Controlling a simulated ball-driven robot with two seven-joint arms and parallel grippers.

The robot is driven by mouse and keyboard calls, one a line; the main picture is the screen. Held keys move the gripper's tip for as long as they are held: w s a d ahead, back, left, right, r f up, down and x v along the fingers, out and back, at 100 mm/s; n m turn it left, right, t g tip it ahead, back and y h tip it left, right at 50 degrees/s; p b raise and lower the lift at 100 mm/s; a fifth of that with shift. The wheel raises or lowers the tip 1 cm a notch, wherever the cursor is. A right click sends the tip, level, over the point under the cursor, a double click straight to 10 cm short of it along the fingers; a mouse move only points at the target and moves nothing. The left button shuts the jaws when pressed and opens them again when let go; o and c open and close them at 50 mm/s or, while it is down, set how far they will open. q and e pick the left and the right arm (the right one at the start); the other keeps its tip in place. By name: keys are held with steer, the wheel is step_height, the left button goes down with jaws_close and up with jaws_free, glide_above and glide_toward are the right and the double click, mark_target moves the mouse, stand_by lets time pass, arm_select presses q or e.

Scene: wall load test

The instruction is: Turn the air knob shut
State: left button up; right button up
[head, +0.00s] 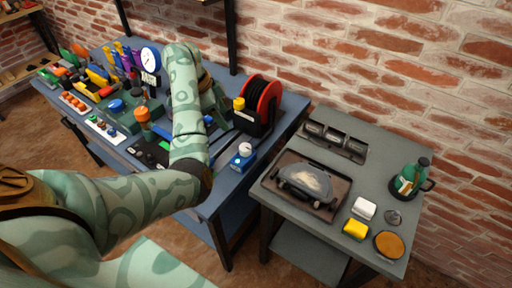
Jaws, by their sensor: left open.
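Several knobs and dials stand on the blue workbench (279,135), and I cannot tell for sure which one is the air knob. A white round gauge (150,59) stands at the back of the bench. A blue knob (116,105) and an orange-topped post (143,115) are left of my forearm. A yellow cap (239,103) sits beside the red and black hose reel (263,100). My left arm reaches across the bench and bends down at the wrist. My left gripper (219,112) is open, low over the bench just left of the reel; its fingertips are partly hidden. My right gripper is out of view.
A small blue device with a white top (243,154) stands at the bench's front right. The grey side table (350,159) holds a tray (272,181), a green bottle (407,180), a yellow block (355,229) and a round orange pad (388,245). A brick wall stands behind.

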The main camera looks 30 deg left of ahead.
mark_target(244, 147)
arm_select(q)
steer(key=b+x, duration=0.7)
steer(key=x, duration=0.8)
steer(key=shift+f, duration=0.4)
steer(key=c, duration=1)
